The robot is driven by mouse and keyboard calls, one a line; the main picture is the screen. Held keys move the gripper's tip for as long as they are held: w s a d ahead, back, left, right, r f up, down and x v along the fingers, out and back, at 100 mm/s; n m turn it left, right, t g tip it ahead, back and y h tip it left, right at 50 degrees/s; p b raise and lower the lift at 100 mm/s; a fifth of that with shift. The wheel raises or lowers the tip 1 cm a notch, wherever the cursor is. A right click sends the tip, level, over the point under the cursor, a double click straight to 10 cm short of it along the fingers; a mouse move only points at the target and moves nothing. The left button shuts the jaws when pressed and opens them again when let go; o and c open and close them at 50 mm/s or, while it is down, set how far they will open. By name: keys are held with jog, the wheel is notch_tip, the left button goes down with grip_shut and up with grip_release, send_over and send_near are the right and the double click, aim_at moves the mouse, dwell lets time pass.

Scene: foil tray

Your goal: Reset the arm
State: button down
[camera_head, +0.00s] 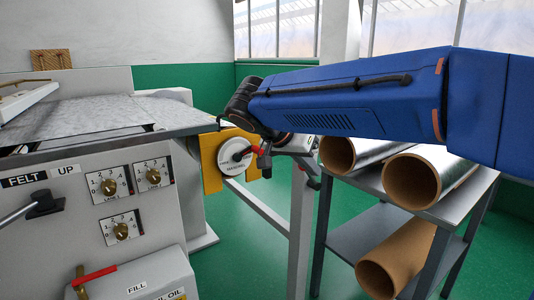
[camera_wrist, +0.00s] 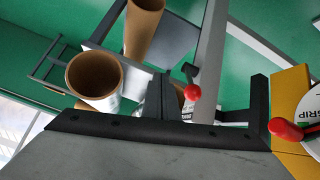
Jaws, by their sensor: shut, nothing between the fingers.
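My gripper (camera_wrist: 164,92) shows in the wrist view as dark fingers closed together at the middle, with nothing held. In the head view my blue arm reaches in from the right. Its dark wrist is at the picture's middle, beside the yellow plate (camera_head: 210,165) with the white dial (camera_head: 232,158). The gripper itself is small and hard to make out there. The dial has a red-tipped lever, also seen at the right edge of the wrist view (camera_wrist: 285,130). I cannot tell whether the gripper touches anything.
A machine with a grey top (camera_head: 70,118) and several knobs stands at the left. A metal rack (camera_head: 345,235) at the right holds large cardboard-cored rolls (camera_head: 412,180), close beneath my arm. A red knob (camera_wrist: 193,92) shows near the fingers. Green floor (camera_head: 245,270) shows between machine and rack.

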jog(key=s+d+f+n+g+y, duration=0.1)
jog(key=s+d+f, duration=0.1)
jog(key=s+d, duration=0.15)
jog(key=s+d+f+n+y, duration=0.1)
jog(key=s+d+f, duration=0.15)
jog(key=d, duration=0.25)
jog(key=s+d+f+n+y, duration=0.2)
jog(key=s+d+f, duration=0.2)
jog(key=s+f, duration=0.3)
jog(key=s+d+f+n+y, duration=0.3)
jog(key=s+f, duration=0.5)
jog(key=s, duration=0.5)
jog(key=shift+d+f+n+t, duration=0.2)
jog(key=shift+d+n+t, duration=0.1)
jog(key=shift+d, duration=0.5)
jog(key=shift+a, duration=0.1)
